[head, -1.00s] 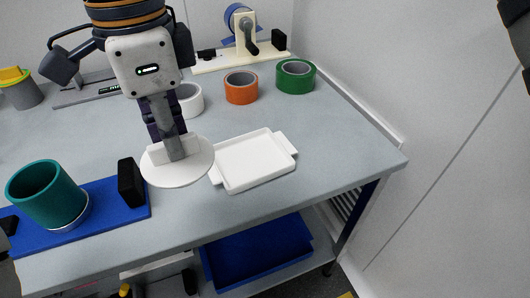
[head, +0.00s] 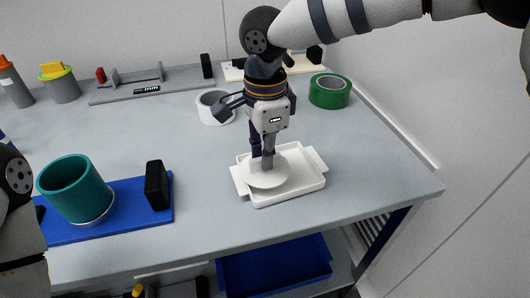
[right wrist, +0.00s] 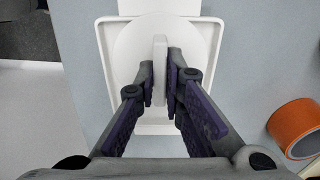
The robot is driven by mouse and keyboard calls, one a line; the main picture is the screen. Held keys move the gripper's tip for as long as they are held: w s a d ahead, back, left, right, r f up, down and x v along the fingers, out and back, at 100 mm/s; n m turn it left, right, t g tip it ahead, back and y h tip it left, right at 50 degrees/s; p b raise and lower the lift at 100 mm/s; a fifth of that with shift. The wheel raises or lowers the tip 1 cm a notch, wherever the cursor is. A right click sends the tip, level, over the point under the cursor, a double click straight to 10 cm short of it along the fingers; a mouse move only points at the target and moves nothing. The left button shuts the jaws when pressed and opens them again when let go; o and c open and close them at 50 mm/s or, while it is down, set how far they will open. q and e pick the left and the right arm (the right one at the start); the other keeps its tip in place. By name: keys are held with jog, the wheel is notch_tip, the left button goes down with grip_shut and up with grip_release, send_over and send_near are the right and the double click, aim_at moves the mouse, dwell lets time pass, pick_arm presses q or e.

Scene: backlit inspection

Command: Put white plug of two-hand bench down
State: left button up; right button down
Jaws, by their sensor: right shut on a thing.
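The white plug is a round disc (head: 265,179) with an upright grip tab. My right gripper (head: 267,160) points down and is shut on that tab. In the right wrist view, the tab (right wrist: 160,60) stands between the two fingers (right wrist: 160,78). The disc is low over the left part of a white tray (head: 300,187) with end handles. I cannot tell whether it touches the tray floor. My left gripper is out of view.
A teal cup (head: 75,190) stands on a blue base (head: 125,205) with a black block (head: 158,186). White (head: 212,107) and green (head: 330,92) tape rolls lie behind the tray. An orange roll (right wrist: 297,128) shows in the right wrist view. Bench is clear front right.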

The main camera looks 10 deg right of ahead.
jog(key=c, duration=2.1)
grip_release()
jog(key=shift+f, duration=0.15)
jog(key=o, duration=0.4)
notch_tip(320, 180, up, 12)
jog(key=shift+r, duration=0.2)
